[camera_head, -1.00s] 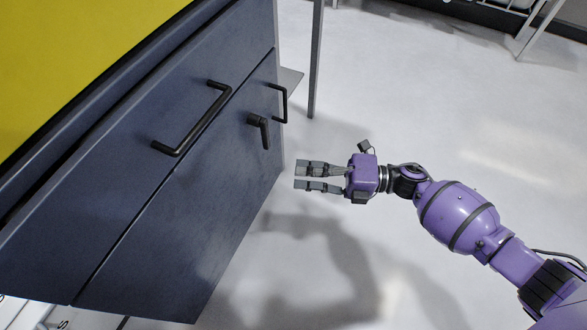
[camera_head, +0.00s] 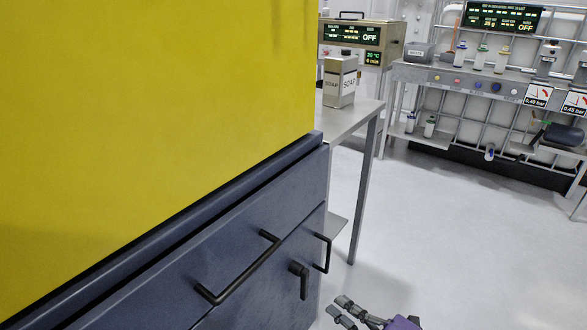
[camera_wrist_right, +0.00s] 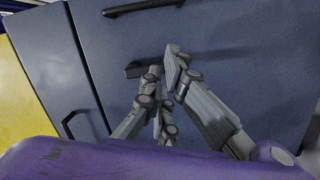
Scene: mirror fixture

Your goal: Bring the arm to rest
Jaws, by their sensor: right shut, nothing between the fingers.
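My right gripper (camera_head: 338,307) shows at the bottom edge of the head view, its purple body mostly cut off. It is shut and empty, below and right of the cabinet's black lever (camera_head: 299,280). In the wrist view the gripper (camera_wrist_right: 162,66) has its grey fingers in front of the dark blue cabinet (camera_wrist_right: 225,80). The black lever (camera_wrist_right: 133,71) shows behind the fingertips and is partly hidden by them. I see no object in the fingers. My left gripper is not in view.
The dark blue cabinet (camera_head: 262,221) with a black bar handle (camera_head: 240,278) and a smaller handle (camera_head: 323,252) fills the lower left. A yellow panel (camera_head: 150,120) stands above it. Open floor (camera_head: 440,240) lies to the right.

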